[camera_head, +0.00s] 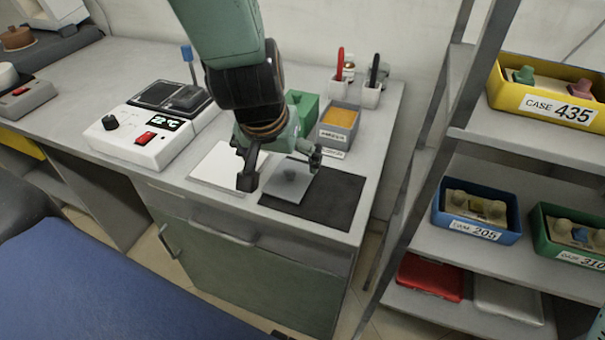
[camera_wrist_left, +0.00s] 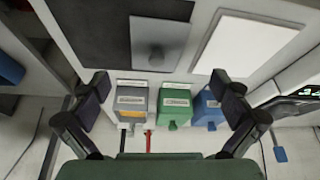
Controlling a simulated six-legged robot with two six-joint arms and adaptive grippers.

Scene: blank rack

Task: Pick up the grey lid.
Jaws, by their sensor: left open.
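The grey lid (camera_head: 287,189) is a flat square plate with a small round knob in its middle. It lies on the dark mat (camera_head: 340,203) at the right end of the counter, and it also shows in the upper middle of the left wrist view (camera_wrist_left: 178,32). My left gripper (camera_head: 281,167) is open and empty. Its two fingers are spread wide above the lid area, and one finger partly covers the lid's left side in the head view. The gap between the fingers and the lid is hard to judge. My right gripper is not in view.
A white panel (camera_head: 222,168) lies left of the mat. Behind stand a grey bin (camera_head: 338,128), a green bin (camera_head: 303,106) and white holders with red and black handles. A white device (camera_head: 150,135) is further left. A metal shelf with labelled crates (camera_head: 476,215) stands right.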

